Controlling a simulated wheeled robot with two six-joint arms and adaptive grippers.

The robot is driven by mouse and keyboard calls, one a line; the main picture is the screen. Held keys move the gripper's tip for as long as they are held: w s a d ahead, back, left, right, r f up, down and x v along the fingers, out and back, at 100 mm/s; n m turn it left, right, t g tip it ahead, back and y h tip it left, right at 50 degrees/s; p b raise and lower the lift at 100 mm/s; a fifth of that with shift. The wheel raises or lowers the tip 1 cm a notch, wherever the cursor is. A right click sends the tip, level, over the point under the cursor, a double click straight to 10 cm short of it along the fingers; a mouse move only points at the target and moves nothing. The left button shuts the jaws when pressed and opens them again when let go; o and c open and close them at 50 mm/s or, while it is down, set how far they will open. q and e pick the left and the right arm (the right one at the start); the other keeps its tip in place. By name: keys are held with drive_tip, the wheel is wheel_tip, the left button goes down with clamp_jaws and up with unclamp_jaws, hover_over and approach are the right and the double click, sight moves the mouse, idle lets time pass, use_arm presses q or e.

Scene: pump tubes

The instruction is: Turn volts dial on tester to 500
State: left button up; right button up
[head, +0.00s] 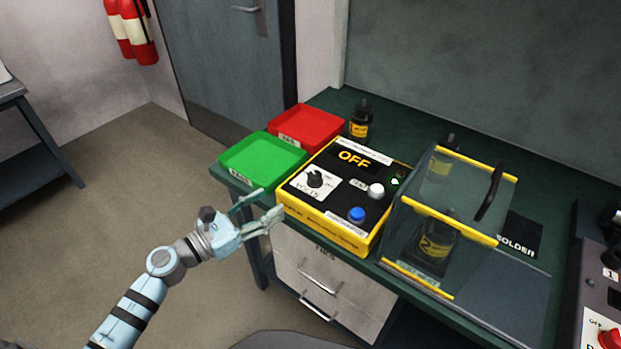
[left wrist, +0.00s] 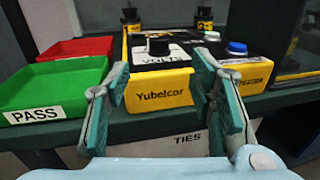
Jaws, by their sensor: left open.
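The tester (head: 325,225) is a yellow box with a black top on the green bench, and its display reads OFF. Its volts dial (head: 315,179) is a black knob on a white label at the top's left side. The dial also shows in the left wrist view (left wrist: 158,46), beyond and between my fingers. My left gripper (head: 264,207) is open and empty, in front of the tester's front left corner and apart from it. In the left wrist view the open fingers (left wrist: 165,88) frame the tester's yellow front face. The dial's exact setting is too small to tell. My right gripper is not in view.
A white knob (head: 376,190) and a blue button (head: 356,214) are on the tester. Green (head: 262,160) and red (head: 307,129) trays stand left of it and behind. A clear case with yellow edges (head: 448,215) stands close on its right.

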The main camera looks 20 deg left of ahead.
sight(309, 178)
use_arm(q)
drive_tip(key=x, duration=1.3)
drive_tip(key=shift+w+d+p, duration=0.15)
drive_tip(key=shift+w+p, duration=0.15)
drive_tip(key=shift+p, duration=0.1)
drive_tip(key=shift+c, duration=0.4)
